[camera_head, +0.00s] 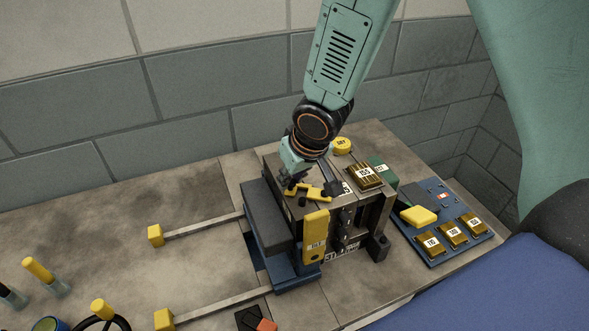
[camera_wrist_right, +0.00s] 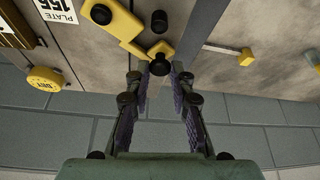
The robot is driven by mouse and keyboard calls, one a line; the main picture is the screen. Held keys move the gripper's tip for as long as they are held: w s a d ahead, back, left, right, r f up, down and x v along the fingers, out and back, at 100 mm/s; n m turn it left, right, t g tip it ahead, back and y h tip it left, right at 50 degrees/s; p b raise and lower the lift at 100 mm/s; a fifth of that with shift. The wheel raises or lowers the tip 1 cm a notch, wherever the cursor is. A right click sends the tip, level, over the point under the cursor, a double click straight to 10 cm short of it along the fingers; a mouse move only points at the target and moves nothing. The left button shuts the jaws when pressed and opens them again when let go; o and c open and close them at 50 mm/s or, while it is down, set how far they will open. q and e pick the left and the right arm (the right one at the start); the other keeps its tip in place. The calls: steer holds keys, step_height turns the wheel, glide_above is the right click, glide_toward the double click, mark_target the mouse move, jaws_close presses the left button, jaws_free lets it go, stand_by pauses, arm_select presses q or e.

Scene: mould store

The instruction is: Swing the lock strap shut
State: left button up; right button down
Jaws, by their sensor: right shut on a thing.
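The lock strap (camera_head: 315,191) is a yellow bar with dark round heads, lying on top of the grey mould block (camera_head: 284,191). In the right wrist view the strap (camera_wrist_right: 128,28) runs at a slant from a dark round head near the top edge to a hooked end. A separate dark bolt head (camera_wrist_right: 159,20) shows beside it. My right gripper (camera_head: 291,187) reaches down from above onto the strap's left end. In the right wrist view its fingertips (camera_wrist_right: 160,69) are shut on the dark knob at the strap's end. My left gripper is out of view.
A yellow tagged plate (camera_head: 316,232) hangs on the block's front. Brass plates (camera_head: 366,175) sit on top at right, near a yellow round tag (camera_head: 342,145). A blue tray (camera_head: 443,250) stands right. Yellow-ended rods (camera_head: 205,228) reach left. The bench's left middle is clear.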

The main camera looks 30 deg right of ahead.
steer(key=shift+s+a+n+p, duration=0.1)
steer(key=shift+s+n+p, duration=0.2)
steer(key=shift+s+p, duration=0.05)
steer(key=shift+s+a+n+y+p, duration=0.25)
steer(key=shift+s+n+p, duration=0.3)
steer(key=shift+p, duration=0.3)
steer(key=s+n+p, duration=0.1)
steer(key=p, duration=0.1)
steer(key=n+g+y+p, duration=0.1)
steer(key=n+p, duration=0.1)
steer(key=shift+s+a+r+n+p, duration=0.1)
steer(key=shift+s+a+n+p, duration=0.15)
steer(key=shift+s+p, duration=0.15)
steer(key=shift+s+n+y+p, duration=0.35)
steer(key=shift+n+p, duration=0.35)
steer(key=shift+p, duration=0.45)
steer(key=shift+s+f, duration=0.1)
steer(key=shift+f, duration=0.15)
steer(key=c, duration=1.2)
jaws_free()
steer(key=shift+d, duration=0.15)
steer(key=shift+o, duration=0.2)
steer(key=shift+r, duration=0.1)
